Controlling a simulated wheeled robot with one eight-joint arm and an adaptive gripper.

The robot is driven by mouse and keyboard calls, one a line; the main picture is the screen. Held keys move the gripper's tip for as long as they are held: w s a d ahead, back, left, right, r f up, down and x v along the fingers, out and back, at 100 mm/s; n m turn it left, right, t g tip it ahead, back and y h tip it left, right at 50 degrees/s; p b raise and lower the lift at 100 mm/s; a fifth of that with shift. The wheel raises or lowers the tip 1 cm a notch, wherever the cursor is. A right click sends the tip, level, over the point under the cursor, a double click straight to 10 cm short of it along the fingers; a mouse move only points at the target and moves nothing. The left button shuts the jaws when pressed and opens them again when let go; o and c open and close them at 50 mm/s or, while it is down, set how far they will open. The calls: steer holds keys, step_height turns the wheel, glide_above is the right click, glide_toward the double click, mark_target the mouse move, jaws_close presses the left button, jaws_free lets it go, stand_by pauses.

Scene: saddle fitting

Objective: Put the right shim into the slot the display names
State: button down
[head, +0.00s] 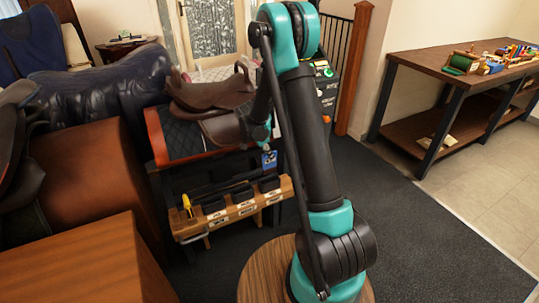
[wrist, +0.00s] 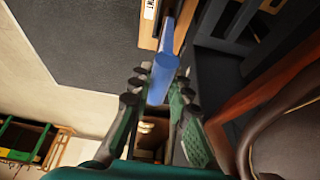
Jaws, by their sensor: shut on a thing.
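My gripper (wrist: 161,92) is shut on a blue shim (wrist: 163,70), a smooth flat-ended piece that sticks out beyond the fingertips. In the head view the blue shim (head: 269,160) shows below the end of my arm, just above the right end of a wooden rack (head: 232,212). A brown saddle (head: 212,95) sits on a stand with a dark quilted pad. My arm hides part of the saddle's right side. I cannot read a slot name on any display.
The rack holds several dark pieces (head: 243,193) above white labels, with a yellow-handled tool (head: 187,206) at its left. A workbench (head: 450,62) stands at right. A brown leather block (head: 85,185) fills the left. Dark floor matting (head: 430,230) is clear at right.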

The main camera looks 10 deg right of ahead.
mark_target(268, 168)
steer(key=shift+f, duration=5)
steer(key=c, duration=1.3)
jaws_free()
steer(key=shift+c, duration=0.2)
steer(key=v, duration=1.2)
steer(key=shift+d, duration=0.1)
